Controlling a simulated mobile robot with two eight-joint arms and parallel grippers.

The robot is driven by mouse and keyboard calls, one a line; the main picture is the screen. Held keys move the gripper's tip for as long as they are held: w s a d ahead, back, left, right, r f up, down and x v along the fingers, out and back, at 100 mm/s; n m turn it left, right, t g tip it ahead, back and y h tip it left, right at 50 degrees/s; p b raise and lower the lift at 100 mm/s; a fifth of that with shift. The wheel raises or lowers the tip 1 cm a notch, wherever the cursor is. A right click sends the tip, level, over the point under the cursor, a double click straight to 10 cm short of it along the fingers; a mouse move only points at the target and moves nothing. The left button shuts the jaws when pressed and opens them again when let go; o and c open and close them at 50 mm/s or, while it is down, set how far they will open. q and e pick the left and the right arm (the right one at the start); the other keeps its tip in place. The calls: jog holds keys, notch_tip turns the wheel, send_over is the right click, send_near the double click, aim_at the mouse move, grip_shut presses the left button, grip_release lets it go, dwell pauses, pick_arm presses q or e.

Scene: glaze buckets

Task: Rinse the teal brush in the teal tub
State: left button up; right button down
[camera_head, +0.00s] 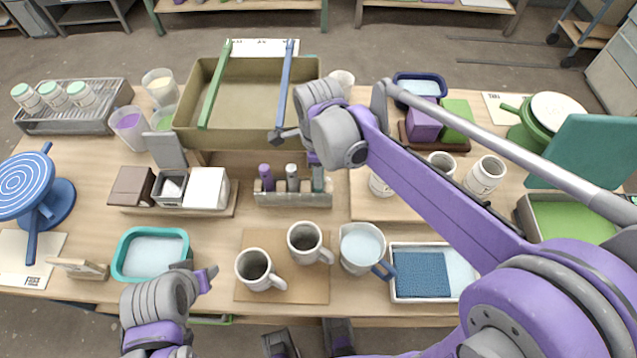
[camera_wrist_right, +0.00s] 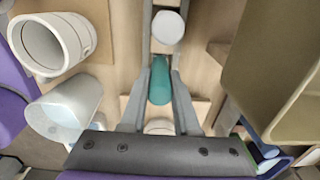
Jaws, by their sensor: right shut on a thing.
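The teal brush (camera_head: 318,178) stands upright at the right end of a small wooden brush rack (camera_head: 291,199). In the right wrist view its teal handle (camera_wrist_right: 159,80) lies between the two fingers of my right gripper (camera_wrist_right: 160,76), which is shut on it. In the head view the right gripper is over the rack, largely hidden by its own wrist. The teal tub (camera_head: 118,262) holds pale liquid and stands at the front left of the table. My left gripper (camera_head: 203,276) is beside the tub's right edge; its finger gap is not clear.
A purple brush (camera_head: 266,176) and a pale-capped brush (camera_head: 292,176) share the rack. Two mugs (camera_head: 253,267) (camera_head: 304,240) stand on a board in front, beside a jug (camera_head: 357,252). A large olive tub (camera_head: 240,138) is behind. Boxes (camera_head: 206,187) stand left of the rack.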

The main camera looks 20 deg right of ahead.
jog(key=shift+r+p, duration=2.55)
jog(key=shift+r, duration=1.7)
pick_arm(q)
notch_tip(320, 180, up, 6)
jog(key=w, duration=0.2)
jog(key=shift+r, duration=0.25)
pick_arm(e)
jog(key=shift+f, duration=0.1)
pick_arm(q)
jog(key=shift+s, duration=0.1)
